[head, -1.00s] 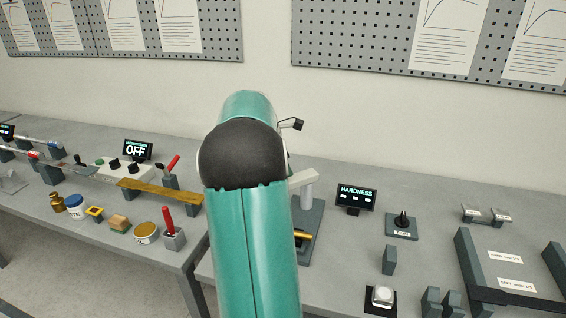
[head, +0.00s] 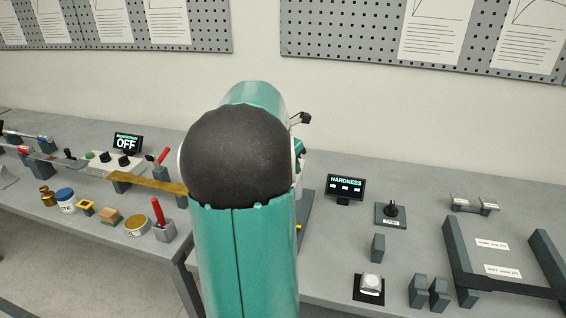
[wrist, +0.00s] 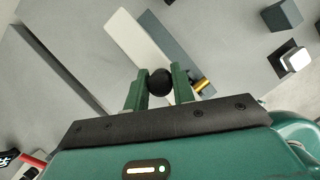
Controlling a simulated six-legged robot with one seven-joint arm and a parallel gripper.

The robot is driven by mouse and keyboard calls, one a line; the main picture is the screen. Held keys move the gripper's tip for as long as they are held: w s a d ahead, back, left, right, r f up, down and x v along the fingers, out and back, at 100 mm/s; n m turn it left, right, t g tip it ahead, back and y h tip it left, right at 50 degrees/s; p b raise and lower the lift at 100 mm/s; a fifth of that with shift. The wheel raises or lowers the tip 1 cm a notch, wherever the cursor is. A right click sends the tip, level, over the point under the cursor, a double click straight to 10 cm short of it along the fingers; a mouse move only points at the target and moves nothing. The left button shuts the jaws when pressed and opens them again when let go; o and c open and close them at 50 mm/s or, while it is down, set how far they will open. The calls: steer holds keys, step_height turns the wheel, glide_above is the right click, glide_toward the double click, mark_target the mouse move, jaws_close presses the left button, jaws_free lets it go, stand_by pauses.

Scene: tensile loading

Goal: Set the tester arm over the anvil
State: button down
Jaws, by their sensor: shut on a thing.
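In the wrist view my gripper (wrist: 160,84) has its two green fingers closed on a round black knob (wrist: 159,80). A pale tester arm (wrist: 138,42) runs from near the knob toward the upper left. It lies over or beside the dark base plate (wrist: 182,48). A brass-coloured piece (wrist: 204,85), perhaps at the anvil, shows just right of the fingers; the anvil itself is not clear. In the head view my arm hides the gripper and most of the tester. Only a strip of its base (head: 306,212) shows.
Right of the tester stand the HARDNESS display (head: 346,187), a dial box (head: 391,214), a grey block (head: 377,247), a white-topped button (head: 371,284) and a dark tray frame (head: 453,255). Several bottles, tins and tools, including a red-handled one (head: 158,212), stand on the left bench.

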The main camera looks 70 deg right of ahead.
steer(key=shift+s+d+r, duration=0.1)
steer(key=shift+s+d, duration=0.05)
steer(key=shift+s, duration=0.15)
steer(key=c, duration=1.2)
jaws_free()
steer(key=shift+d, duration=0.1)
steer(key=shift+w, duration=0.15)
steer(key=shift+w+a+r, duration=0.1)
steer(key=shift+a+r, duration=0.15)
steer(key=v, duration=1.3)
steer(key=shift+a, duration=0.1)
